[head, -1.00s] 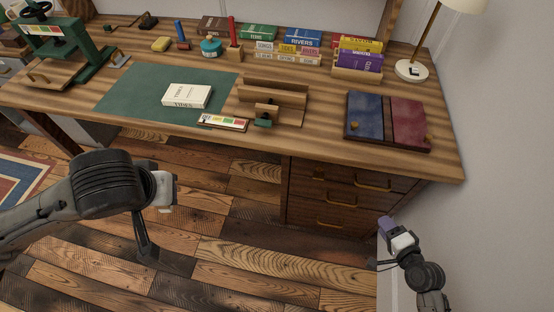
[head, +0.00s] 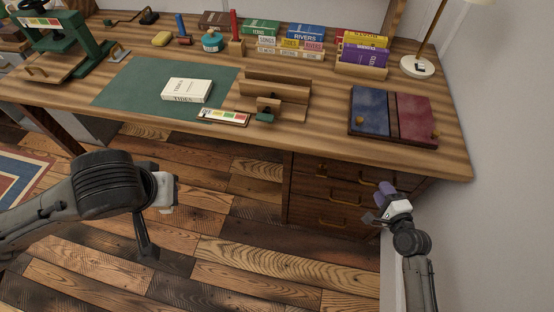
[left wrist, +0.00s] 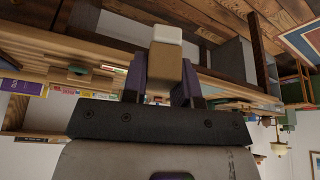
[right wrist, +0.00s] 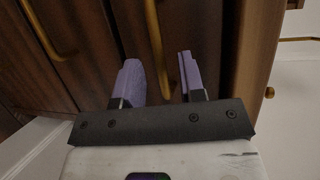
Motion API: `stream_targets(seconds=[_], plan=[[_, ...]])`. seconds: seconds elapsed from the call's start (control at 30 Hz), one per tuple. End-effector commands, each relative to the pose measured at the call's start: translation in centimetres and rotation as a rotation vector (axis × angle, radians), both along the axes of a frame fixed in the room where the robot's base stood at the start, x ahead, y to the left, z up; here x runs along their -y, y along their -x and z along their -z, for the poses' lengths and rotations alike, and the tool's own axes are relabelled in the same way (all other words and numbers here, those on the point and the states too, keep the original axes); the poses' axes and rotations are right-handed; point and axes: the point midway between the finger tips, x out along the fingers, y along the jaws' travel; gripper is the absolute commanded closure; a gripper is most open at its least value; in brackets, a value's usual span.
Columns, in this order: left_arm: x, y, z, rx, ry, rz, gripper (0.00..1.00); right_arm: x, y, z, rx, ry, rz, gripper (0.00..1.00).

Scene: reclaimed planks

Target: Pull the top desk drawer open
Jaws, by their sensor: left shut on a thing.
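The desk's dark wooden drawer unit (head: 305,188) hangs below the right side of the desktop, with brass handles on its stacked fronts. The top drawer's handle (head: 372,181) shows just under the desk edge; the fronts look closed. My right gripper (head: 376,204), with purple fingers, is open in front of the drawers. In the right wrist view a brass handle (right wrist: 154,38) lies ahead, in line with the gap between the fingers; contact cannot be told. My left gripper (left wrist: 165,90) is shut on a tan block (left wrist: 165,60) with a white end, away from the desk front.
The desktop (head: 330,150) overhangs the drawers. A blue-and-red folder (head: 392,115) lies above them. A white book (head: 187,90) rests on a green mat (head: 125,85). A white wall (head: 500,120) stands close on the right. The floor before the desk is clear.

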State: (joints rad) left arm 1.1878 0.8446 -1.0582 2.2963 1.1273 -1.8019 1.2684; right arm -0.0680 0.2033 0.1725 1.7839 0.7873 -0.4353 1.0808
Motion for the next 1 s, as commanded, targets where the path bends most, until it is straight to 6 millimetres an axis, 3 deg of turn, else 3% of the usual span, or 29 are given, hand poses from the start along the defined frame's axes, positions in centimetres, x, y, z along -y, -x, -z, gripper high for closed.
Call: stream_targets(seconds=[0.3,0.67,1.0], plan=[[0.0,0.0,1.1,0.0,0.0,0.0,0.95,-0.3,-2.7,0.6,0.0,0.001,0.0,0.63],[0.0,0.0,1.2,0.0,0.0,0.0,0.95,-0.3,-3.0,0.6,-0.001,0.001,0.0,0.63],[0.0,0.0,1.2,0.0,0.0,0.0,0.95,-0.3,-2.9,0.6,-0.001,0.001,0.0,0.95]])
